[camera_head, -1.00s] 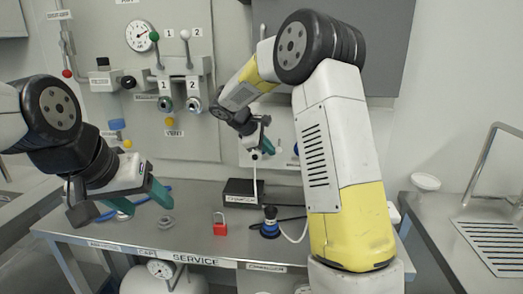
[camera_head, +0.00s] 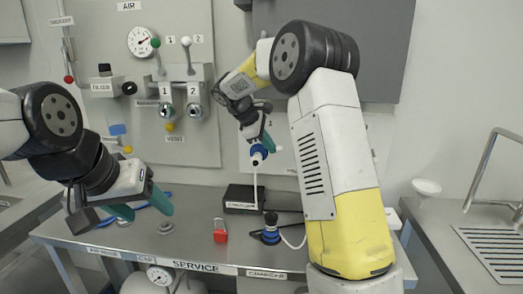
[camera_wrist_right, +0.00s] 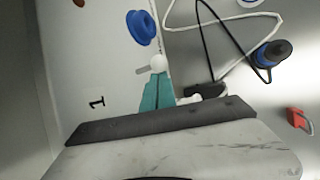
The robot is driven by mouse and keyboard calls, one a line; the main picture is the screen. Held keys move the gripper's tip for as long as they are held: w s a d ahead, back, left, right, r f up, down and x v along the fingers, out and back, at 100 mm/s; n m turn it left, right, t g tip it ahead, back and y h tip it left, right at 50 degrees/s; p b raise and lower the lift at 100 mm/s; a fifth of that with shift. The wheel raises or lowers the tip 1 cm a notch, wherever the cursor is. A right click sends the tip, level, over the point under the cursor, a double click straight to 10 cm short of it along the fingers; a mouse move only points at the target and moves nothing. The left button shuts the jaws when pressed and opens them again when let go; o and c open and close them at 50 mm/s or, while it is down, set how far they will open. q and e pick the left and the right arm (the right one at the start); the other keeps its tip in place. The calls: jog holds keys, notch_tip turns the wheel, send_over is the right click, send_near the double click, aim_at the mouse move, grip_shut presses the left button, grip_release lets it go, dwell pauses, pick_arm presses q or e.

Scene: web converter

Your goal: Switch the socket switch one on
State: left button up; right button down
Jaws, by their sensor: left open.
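My right gripper (camera_head: 266,141) is in front of the white socket panel (camera_head: 285,160), close to a blue and white plug-like fitting (camera_head: 258,153) with a white cable hanging down. In the right wrist view its teal fingers (camera_wrist_right: 156,92) look together, with nothing seen between them. A small white knob (camera_wrist_right: 156,64) shows just past the fingertips, with a blue ring (camera_wrist_right: 142,27) beyond it. The panel there (camera_wrist_right: 85,60) carries a "1". I cannot tell whether the fingers touch the knob. My left gripper (camera_head: 140,206) is open and empty over the left of the bench.
The bench (camera_head: 190,245) holds a red padlock (camera_head: 220,236), a blue-black connector (camera_head: 270,232) with cables and a black box (camera_head: 242,197). An air panel (camera_head: 190,30) with gauge and valves stands behind. A sink (camera_head: 495,243) is at right.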

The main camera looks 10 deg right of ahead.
jog(key=shift+d+r, duration=0.1)
jog(key=shift+r, duration=0.1)
jog(key=shift+w+r, duration=0.1)
jog(key=shift+r, duration=0.65)
